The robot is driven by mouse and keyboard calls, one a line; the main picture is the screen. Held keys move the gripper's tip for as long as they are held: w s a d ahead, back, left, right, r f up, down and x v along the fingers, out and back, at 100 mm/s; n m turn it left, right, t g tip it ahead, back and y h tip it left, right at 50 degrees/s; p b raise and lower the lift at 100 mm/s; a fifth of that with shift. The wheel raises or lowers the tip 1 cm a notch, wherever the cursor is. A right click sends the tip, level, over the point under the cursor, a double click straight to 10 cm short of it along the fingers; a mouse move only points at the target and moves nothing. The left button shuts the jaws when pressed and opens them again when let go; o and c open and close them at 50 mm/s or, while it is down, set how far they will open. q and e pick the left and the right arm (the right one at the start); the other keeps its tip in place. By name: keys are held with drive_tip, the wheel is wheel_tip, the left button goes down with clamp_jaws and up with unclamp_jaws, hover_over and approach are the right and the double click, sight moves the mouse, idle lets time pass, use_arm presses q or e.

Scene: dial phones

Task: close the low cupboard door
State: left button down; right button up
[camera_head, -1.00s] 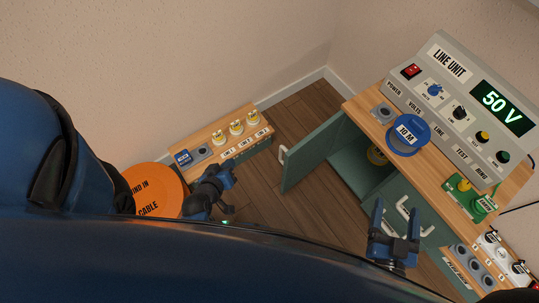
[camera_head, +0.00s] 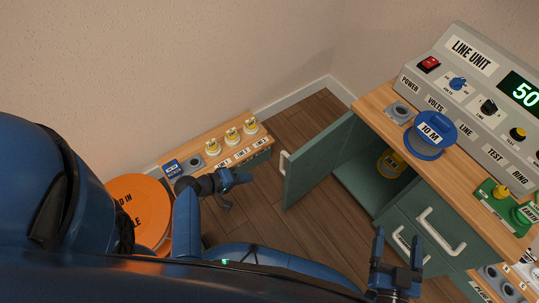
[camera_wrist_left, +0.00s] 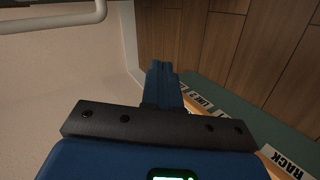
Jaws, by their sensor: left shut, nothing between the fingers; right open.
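The low cupboard door (camera_head: 318,162) is green and stands open, swung out to the left of the cupboard (camera_head: 365,185). Its white handle (camera_head: 284,165) is on the free edge. My left gripper (camera_head: 240,178) is to the left of that handle, apart from it in the head view. Its fingers are shut and empty, which also shows in the left wrist view (camera_wrist_left: 165,85). A pale bar handle (camera_wrist_left: 60,20) crosses the top left of the wrist view. My right gripper (camera_head: 397,250) is open and empty in front of the drawers.
A yellow reel (camera_head: 390,163) sits inside the cupboard. Drawers (camera_head: 428,235) with white handles are right of the opening. A blue reel (camera_head: 430,138) and the line unit (camera_head: 475,85) stand on top. A low rack (camera_head: 215,148) stands at left, beside an orange disc (camera_head: 140,205).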

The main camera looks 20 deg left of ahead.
use_arm(q)
drive_tip(key=w+a+r+m+g+h, duration=0.1)
drive_tip(key=a+r+m+h, duration=0.15)
drive_tip(key=r+h, duration=0.2)
drive_tip(key=w+a+r+m+h, duration=0.1)
drive_tip(key=w+a+r+h, duration=0.1)
drive_tip(key=a+r+h, duration=0.3)
drive_tip(key=w+d+r+y+b, duration=0.1)
drive_tip(key=d+b, duration=0.4)
drive_tip(key=d, duration=0.9)
drive_tip(key=shift+w+d+r, duration=0.15)
drive_tip(key=shift+w+d, duration=0.1)
drive_tip(key=shift+w, duration=0.3)
